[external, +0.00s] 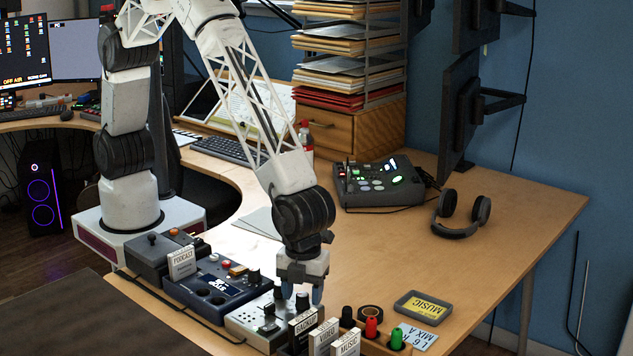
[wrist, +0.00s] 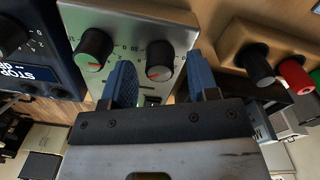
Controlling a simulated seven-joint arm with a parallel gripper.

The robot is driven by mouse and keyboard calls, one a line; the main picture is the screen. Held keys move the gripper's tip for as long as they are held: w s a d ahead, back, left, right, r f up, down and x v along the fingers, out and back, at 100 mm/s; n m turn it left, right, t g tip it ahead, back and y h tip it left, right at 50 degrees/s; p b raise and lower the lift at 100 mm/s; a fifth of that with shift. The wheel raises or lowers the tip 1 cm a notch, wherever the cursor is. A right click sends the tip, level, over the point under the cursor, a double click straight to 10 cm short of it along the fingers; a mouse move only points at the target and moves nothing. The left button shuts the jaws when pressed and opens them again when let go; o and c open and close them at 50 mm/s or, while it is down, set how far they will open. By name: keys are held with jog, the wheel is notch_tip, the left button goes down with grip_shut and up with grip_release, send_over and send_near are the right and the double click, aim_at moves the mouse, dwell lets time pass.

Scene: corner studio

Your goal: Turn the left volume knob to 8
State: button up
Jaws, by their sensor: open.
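A pale control box (external: 247,318) carries two black volume knobs, and its silver panel (wrist: 135,18) fills the upper middle of the wrist view. The left knob in the picture (wrist: 95,48) has a red mark and sits outside my fingers, left of the left finger. The right knob (wrist: 160,60) also has a red mark and lies between my two blue fingers, with visible gaps. My gripper (external: 302,291) is open, pointing down over the box's right part; its fingers also show in the wrist view (wrist: 161,80). The printed numbers are too small to read fully.
A dark blue box (external: 214,288) stands close on the left. A tan box (wrist: 238,40) with black, red and green knobs stands close on the right. Label cards (external: 345,343) stand at the front. Headphones (external: 462,215) and a mixer (external: 380,183) lie farther back.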

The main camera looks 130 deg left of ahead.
aim_at(303, 294)
jog(key=shift+r, duration=3.75)
jog(key=shift+s+a+r, duration=0.1)
jog(key=shift+s+r, duration=0.15)
jog(key=shift+r, duration=0.3)
jog(key=s+a+r+n+t, duration=0.1)
jog(key=s+a+r+n, duration=0.15)
jog(key=s+r, duration=0.8)
jog(key=s+a+r+n, duration=0.2)
jog(key=s+r+n, duration=0.2)
jog(key=s+r, duration=0.6)
jog(key=s+a+r+n+t, duration=0.1)
jog(key=s+n, duration=0.2)
jog(key=s, duration=1.1)
jog(key=s+a+r+n, duration=0.2)
jog(key=s+n, duration=0.2)
jog(key=s, duration=1)
jog(key=shift+s+a+t, duration=0.2)
jog(key=shift+s+t, duration=0.2)
